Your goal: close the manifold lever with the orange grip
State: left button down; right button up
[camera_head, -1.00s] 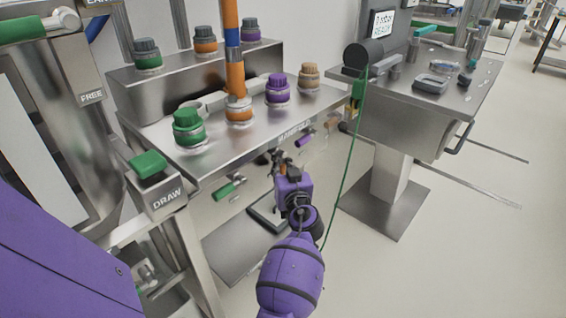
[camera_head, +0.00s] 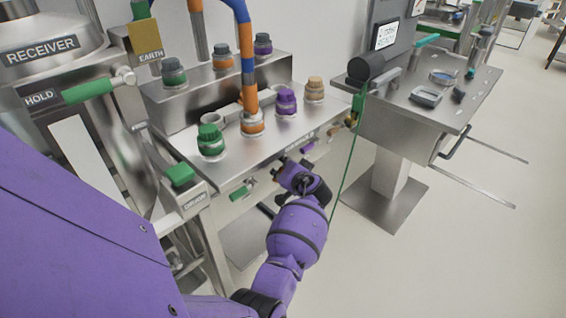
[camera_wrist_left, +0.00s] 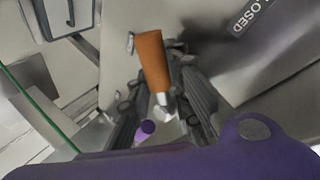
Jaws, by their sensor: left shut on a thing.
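The orange grip (camera_wrist_left: 153,60) of the manifold lever shows in the left wrist view, between the two dark fingers of my left gripper (camera_wrist_left: 158,75). The gripper is shut on it. In the head view my left gripper (camera_head: 286,168) is at the front edge of the steel manifold (camera_head: 245,166), and it hides the orange grip there. A label ending in "LOSED" (camera_wrist_left: 250,18) is on the steel face at upper right in the wrist view. My right gripper is not in view.
A green-grip lever (camera_head: 240,192) is left of my gripper; a purple-grip lever (camera_head: 309,147) is right of it. Several coloured caps and an orange-blue hose (camera_head: 249,85) stand on the manifold. A green cord (camera_head: 345,155) hangs beside a steel cart (camera_head: 410,120).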

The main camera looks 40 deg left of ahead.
pick_arm(q)
jog(key=shift+s+r+m+g+p, duration=0.2)
jog(key=shift+r+m+g+p, duration=0.45)
jog(key=shift+m+g+p, duration=0.45)
jog(key=shift+r+m+g, duration=0.1)
jog(key=shift+m+g, duration=0.3)
jog(key=shift+g, duration=0.2)
jog(key=shift+s+r+m+g, duration=0.25)
jog(key=shift+m+g, duration=0.45)
jog(key=shift+g, duration=0.2)
jog(key=c, duration=2)
grip_release()
jog(key=shift+w, duration=0.1)
jog(key=shift+o, duration=0.7)
jog(key=shift+d+r, duration=0.1)
